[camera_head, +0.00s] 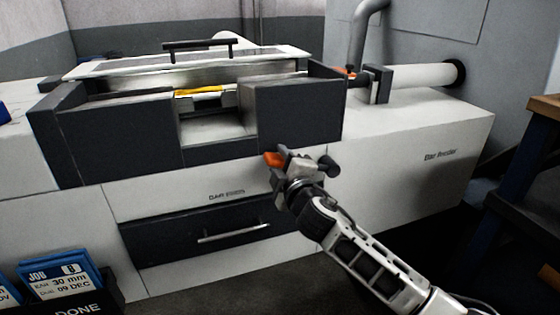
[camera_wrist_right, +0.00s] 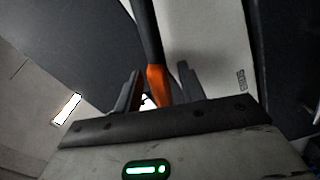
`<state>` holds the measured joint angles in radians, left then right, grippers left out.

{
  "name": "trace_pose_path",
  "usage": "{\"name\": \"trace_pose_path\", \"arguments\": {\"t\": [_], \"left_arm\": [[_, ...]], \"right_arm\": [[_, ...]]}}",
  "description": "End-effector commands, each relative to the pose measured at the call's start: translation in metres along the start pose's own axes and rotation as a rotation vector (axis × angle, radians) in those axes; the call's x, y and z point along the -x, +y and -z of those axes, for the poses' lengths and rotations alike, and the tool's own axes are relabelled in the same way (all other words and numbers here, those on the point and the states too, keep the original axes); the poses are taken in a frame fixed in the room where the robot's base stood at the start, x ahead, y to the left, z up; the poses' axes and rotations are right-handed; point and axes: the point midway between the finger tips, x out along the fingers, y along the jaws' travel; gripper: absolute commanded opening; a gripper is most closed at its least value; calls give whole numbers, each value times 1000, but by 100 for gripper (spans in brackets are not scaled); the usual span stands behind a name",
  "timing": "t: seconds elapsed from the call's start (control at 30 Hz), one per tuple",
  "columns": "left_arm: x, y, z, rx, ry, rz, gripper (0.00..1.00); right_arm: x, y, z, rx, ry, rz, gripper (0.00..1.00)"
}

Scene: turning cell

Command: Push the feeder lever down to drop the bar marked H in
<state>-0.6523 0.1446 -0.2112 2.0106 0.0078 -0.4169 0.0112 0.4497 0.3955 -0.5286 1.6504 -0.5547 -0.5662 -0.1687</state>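My right gripper (camera_head: 290,160) is in front of the white and dark machine, below its dark front panel. In the right wrist view its two fingers (camera_wrist_right: 158,88) stand apart, with gaps beside an orange grip (camera_wrist_right: 158,84) on a dark rod that runs up out of the picture. Depth and contact are hard to tell. In the head view an orange piece (camera_head: 274,159) shows at the gripper's left side. Another small orange piece (camera_head: 347,73) sits by the feeder tube. I cannot make out a bar marked H. My left gripper is out of view.
The bar feeder (camera_head: 440,155) is a white box at the right, with a pipe (camera_head: 425,76) above it. The machine has an open bay with a yellow piece (camera_head: 198,91) and a drawer handle (camera_head: 233,233). A blue job card (camera_head: 62,275) stands at the lower left.

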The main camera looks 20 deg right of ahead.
Motion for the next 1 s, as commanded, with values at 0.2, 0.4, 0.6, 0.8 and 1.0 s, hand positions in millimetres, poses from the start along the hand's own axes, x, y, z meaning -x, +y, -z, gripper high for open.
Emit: {"name": "trace_pose_path", "arguments": {"t": [0.2,0.4,0.6,0.8,1.0], "left_arm": [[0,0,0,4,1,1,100],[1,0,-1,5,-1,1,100],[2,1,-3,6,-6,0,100],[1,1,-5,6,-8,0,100],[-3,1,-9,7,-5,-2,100]], "right_arm": [[-5,0,0,0,1,0,40],[-4,0,0,-1,1,0,23],[-4,0,0,0,0,0,0],[-4,-5,0,22,0,1,0],[-4,-20,-2,112,-1,2,0]]}}
